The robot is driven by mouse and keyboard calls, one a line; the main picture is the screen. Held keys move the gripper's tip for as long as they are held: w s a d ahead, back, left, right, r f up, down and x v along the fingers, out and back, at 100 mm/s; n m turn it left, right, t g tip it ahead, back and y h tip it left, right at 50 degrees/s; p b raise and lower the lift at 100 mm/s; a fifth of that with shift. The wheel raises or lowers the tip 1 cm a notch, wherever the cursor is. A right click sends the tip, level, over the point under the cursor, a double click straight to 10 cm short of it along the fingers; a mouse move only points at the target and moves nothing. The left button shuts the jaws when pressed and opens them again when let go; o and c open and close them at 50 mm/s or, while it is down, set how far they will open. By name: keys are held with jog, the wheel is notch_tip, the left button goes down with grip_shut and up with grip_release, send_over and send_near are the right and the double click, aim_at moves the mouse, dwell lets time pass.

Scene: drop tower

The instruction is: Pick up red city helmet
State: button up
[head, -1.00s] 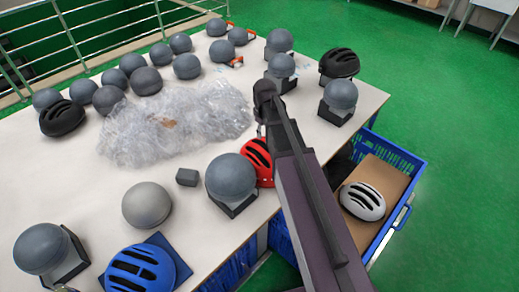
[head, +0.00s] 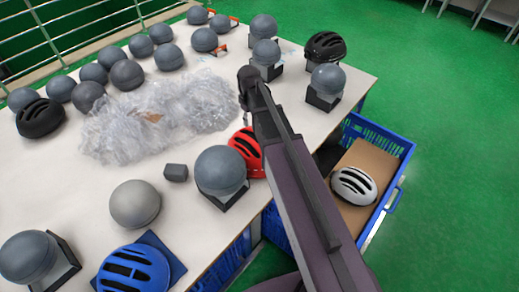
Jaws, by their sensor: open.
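The red helmet (head: 245,146) sits on the white table near its right edge, behind a grey headform ball (head: 221,171). My arm passes over its right side, and the ball hides part of its left. My gripper (head: 246,112) is at the far end of my arm, pointing down just beyond the red helmet in the picture. It is small and dark, and my arm partly hides it. It is open, with nothing seen in it. I cannot tell its height above the table.
Several grey balls, some on dark blocks, stand around the table (head: 90,200). A blue helmet (head: 134,270) is in front, black helmets (head: 325,46) at right and left. Crumpled clear plastic (head: 150,120) lies mid-table. A blue crate (head: 385,140) with a white helmet (head: 354,185) stands beside the table.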

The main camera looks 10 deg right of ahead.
aim_at(250, 140)
jog(key=shift+f+b, duration=3.25)
jog(key=shift+f, duration=0.3)
jog(key=shift+f, duration=0.15)
jog(key=shift+a+f+b, duration=0.15)
jog(key=shift+f+b, duration=2.3)
jog(key=shift+b, duration=0.15)
grip_shut()
